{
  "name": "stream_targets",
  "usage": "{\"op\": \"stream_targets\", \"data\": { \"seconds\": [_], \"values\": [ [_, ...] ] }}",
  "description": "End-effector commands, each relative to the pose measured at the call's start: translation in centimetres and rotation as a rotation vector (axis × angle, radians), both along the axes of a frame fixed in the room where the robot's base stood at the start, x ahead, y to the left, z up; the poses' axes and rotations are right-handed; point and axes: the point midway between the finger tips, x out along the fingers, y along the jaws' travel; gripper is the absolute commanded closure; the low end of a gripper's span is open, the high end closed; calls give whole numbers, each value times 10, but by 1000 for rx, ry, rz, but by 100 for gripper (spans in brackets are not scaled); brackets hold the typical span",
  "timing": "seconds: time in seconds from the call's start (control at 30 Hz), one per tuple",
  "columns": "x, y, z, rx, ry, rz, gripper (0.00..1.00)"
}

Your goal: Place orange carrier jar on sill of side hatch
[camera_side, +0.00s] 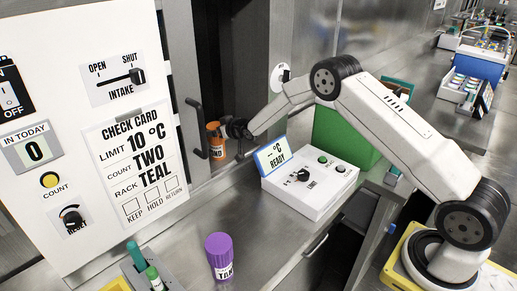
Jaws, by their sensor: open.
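The orange carrier jar (215,145) stands upright in the opening of the side hatch (210,60). A pale label with dark letters shows on its lower front. It appears to rest on the hatch sill (225,172), though the contact under it is hard to see. My gripper (229,130) reaches in from the right, its dark jaws open right beside the jar's right side. I cannot tell whether the fingers still touch the jar.
A purple-lidded jar (220,258) stands on the steel counter in front. The counter between is clear.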

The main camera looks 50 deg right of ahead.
Motion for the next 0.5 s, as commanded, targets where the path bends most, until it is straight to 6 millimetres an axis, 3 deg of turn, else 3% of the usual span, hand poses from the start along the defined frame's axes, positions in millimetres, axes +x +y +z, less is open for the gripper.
{"op": "stream_targets", "data": {
  "seconds": [0.5],
  "values": [
    [-45,0,19,-1,-1,-1,0]
  ]
}}
